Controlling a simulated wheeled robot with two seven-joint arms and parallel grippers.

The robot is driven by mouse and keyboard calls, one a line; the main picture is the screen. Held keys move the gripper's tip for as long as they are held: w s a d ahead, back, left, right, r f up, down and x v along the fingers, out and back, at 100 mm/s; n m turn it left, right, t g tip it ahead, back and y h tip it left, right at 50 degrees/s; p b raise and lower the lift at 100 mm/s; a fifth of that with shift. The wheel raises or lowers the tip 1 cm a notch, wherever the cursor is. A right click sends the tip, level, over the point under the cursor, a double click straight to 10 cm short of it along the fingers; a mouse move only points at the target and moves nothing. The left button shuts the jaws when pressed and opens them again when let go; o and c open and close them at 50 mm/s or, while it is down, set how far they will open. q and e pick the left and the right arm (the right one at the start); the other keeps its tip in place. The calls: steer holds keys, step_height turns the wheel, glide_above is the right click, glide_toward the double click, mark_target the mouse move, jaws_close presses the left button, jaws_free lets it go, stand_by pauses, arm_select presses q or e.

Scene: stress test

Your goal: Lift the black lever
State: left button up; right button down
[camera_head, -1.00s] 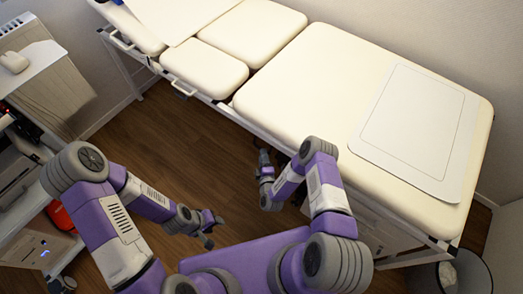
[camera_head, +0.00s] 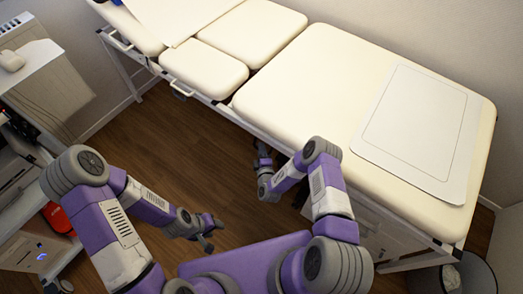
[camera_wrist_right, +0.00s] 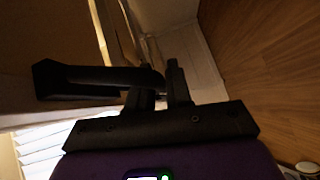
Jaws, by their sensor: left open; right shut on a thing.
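The black lever (camera_wrist_right: 92,80) shows in the right wrist view as a dark bar running in from the left to the fingers. My right gripper (camera_wrist_right: 160,88) is shut on its right end. In the head view my right gripper (camera_head: 262,150) is beside the near edge of the cream treatment table (camera_head: 290,95); the lever cannot be made out there. My left gripper (camera_head: 208,232) is open and empty above the wooden floor, left of the purple part of my body.
A white sheet (camera_head: 428,120) lies on the table's right part. A cabinet (camera_head: 45,85) stands at the left with a red object (camera_head: 57,217) near it. A bin (camera_head: 468,275) stands at the lower right. The wooden floor (camera_head: 165,150) between is clear.

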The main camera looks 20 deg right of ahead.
steer(key=shift+s+a+r+m+g+p, duration=0.2)
steer(key=shift+a+r+m+g+p, duration=0.15)
steer(key=shift+p, duration=0.65)
steer(key=m+g+p, duration=0.1)
steer(key=a+r+g+y+p, duration=0.1)
steer(key=p, duration=0.1)
steer(key=shift+s+r+m+y+p, duration=0.1)
steer(key=shift+s+m+y+p, duration=0.2)
steer(key=shift+s+m, duration=0.1)
steer(key=shift+s+a+r+m+g+y+p, duration=0.35)
steer(key=shift+m+g+y+p, duration=0.2)
steer(key=shift+g+p, duration=0.25)
steer(key=shift+s+a+r+m+g+y+p, duration=0.2)
steer(key=shift+r+m+g+y+p, duration=0.2)
steer(key=shift+r+m+g+y, duration=0.3)
steer(key=shift+g, duration=0.25)
steer(key=c, duration=1.1)
jaws_free()
steer(key=shift+c, duration=0.2)
steer(key=p+v, duration=0.2)
steer(key=v, duration=0.5)
steer(key=shift+s+r, duration=0.15)
steer(key=shift+s, duration=0.05)
